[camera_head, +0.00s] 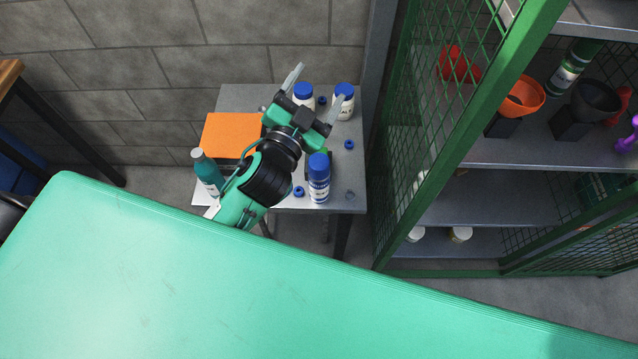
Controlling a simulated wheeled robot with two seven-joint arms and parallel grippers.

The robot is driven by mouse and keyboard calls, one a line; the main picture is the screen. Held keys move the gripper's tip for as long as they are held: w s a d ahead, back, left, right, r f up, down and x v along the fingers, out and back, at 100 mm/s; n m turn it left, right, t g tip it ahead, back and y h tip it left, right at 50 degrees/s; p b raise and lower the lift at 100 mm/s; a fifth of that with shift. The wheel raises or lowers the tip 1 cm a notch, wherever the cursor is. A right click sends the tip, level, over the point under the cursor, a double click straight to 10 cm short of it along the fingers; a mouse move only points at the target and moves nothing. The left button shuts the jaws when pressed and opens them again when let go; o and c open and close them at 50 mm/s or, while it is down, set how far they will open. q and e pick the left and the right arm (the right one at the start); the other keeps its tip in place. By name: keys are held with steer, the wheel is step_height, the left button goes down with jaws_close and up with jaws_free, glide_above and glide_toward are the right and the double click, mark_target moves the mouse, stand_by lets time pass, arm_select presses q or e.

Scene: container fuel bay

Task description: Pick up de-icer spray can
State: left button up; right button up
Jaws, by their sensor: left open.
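A blue-capped can with a blue and white label (318,183), which looks like the spray can, stands upright near the front of the small grey table (232,98). Its label is too small to read. My left gripper (315,92) is open at the back of the table, beyond the can. Its fingers point toward the wall, near two white blue-lidded containers, one on the left (303,91) and one on the right (344,104). My left arm crosses the table to the left of the can. My right gripper is not in view.
An orange folder or box (232,135) and a teal bottle (207,174) are on the table's left. Small blue rings (349,145) lie near the can. A green mesh cage (408,140) with shelves of funnels and bottles stands close on the right. A block wall (255,40) is behind.

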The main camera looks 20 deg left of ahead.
arm_select(q)
steer(key=s+d+r+m+g+h, duration=0.2)
steer(key=d+r+m+g+h, duration=0.1)
steer(key=d+r+m+h, duration=0.4)
steer(key=s+d+r+m+g+h, duration=0.2)
steer(key=d+m+h, duration=0.4)
steer(key=m+h, duration=0.35)
steer(key=s+d+f+m+g+h, duration=0.25)
steer(key=d+m+g, duration=0.25)
steer(key=m+g, duration=0.4)
steer(key=m+g+y, duration=0.5)
steer(key=m+y, duration=0.2)
steer(key=y, duration=1.5)
glide_above(317, 162)
steer(key=shift+n, duration=0.25)
steer(key=f, duration=1.8)
steer(key=shift+d+f, duration=0.2)
steer(key=shift+f, duration=0.1)
steer(key=shift+a+f, duration=0.15)
steer(key=shift+a, duration=0.15)
step_height(317, 162, down, 8)
steer(key=p, duration=0.2)
steer(key=shift+f+p, duration=0.1)
steer(key=shift+p, duration=0.25)
steer(key=f+p, duration=0.2)
steer(key=f, duration=0.1)
steer(key=f+p, duration=0.1)
steer(key=shift+w+d+f, duration=0.25)
steer(key=shift+d, duration=0.05)
steer(key=shift+f, duration=0.4)
